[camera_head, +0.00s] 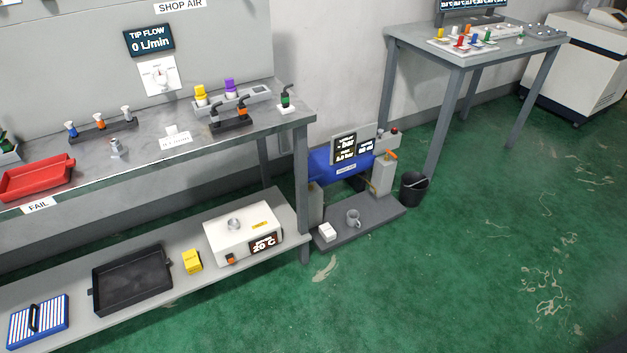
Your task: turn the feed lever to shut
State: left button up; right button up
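Neither of my grippers is in view. No part is labelled legibly as the feed lever.
A grey workbench (205,152) on the left holds a red tray (37,178) and small fittings. Its lower shelf carries a black tray (132,280) and a white heater box (243,236). A black bucket (413,189) stands beside the tank unit. Green floor (450,270) is clear.

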aim_at(311, 179)
jog(key=i+l+u, duration=0.15)
jog(key=i, duration=0.25)
jog(key=i+u, duration=0.2)
jog(key=i, duration=0.15)
jog(key=i+l+u, duration=0.15)
jog(key=i, duration=0.25)
jog(key=l, duration=0.1)
